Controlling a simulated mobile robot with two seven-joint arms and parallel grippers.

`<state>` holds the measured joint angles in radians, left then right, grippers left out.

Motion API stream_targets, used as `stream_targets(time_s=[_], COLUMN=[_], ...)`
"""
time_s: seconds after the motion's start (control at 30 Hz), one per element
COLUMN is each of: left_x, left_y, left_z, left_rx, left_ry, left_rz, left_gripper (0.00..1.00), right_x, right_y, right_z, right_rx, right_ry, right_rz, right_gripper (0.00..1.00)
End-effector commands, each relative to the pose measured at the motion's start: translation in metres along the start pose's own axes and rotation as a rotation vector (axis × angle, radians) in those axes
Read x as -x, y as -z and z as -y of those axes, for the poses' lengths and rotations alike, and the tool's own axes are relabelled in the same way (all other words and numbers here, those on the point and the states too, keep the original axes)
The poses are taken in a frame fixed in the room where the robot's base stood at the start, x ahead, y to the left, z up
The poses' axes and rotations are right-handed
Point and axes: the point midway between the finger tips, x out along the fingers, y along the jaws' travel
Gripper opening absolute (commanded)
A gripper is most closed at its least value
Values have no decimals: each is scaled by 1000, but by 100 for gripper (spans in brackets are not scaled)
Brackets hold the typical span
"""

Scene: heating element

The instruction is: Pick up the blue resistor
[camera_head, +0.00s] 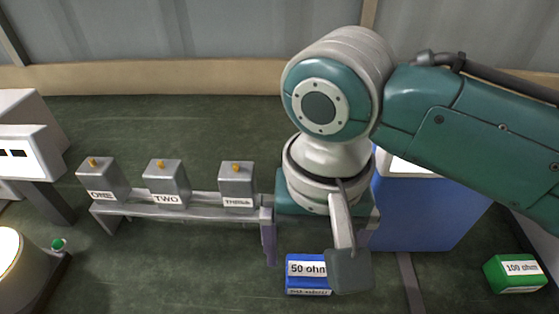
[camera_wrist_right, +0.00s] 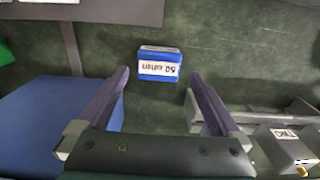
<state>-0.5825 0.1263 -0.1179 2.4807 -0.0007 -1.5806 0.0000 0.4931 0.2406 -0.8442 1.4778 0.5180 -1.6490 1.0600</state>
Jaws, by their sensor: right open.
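The blue resistor (camera_head: 308,275) is a small block with a white "50 ohm" label. It lies on the dark green surface at the lower middle of the head view. My right gripper (camera_head: 311,260) is open and points down, with one finger on each side of the resistor in that view. In the right wrist view the blue resistor (camera_wrist_right: 158,68) appears upside down, centred between and just beyond the open fingertips of the right gripper (camera_wrist_right: 159,75). The jaws hold nothing. My left gripper is not in view.
A metal stand (camera_head: 190,215) bears boxes labelled ONE (camera_head: 100,180), TWO (camera_head: 166,183) and THREE (camera_head: 236,184), left of my right gripper. A large blue box (camera_head: 425,215) stands right behind it. A green 100 ohm resistor (camera_head: 513,273) lies at the far right. A lamp-like object (camera_head: 20,270) stands lower left.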

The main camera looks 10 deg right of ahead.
Motion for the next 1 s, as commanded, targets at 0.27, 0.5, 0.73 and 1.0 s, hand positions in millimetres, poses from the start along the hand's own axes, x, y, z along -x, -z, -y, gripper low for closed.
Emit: stream_targets(time_s=[0.27,0.5,0.73,1.0], left_x=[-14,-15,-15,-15], left_y=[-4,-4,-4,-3], left_z=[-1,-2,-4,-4], left_rx=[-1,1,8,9], left_ry=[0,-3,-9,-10], left_rz=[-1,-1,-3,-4], left_gripper=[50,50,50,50], right_x=[-43,-52,-51,-51], right_y=[-2,-2,-2,-2], right_z=[0,0,0,0], right_rx=[1,0,1,1], right_ry=[-2,0,0,0], right_rz=[1,-2,-2,-2], right_gripper=[100,100,86,56])
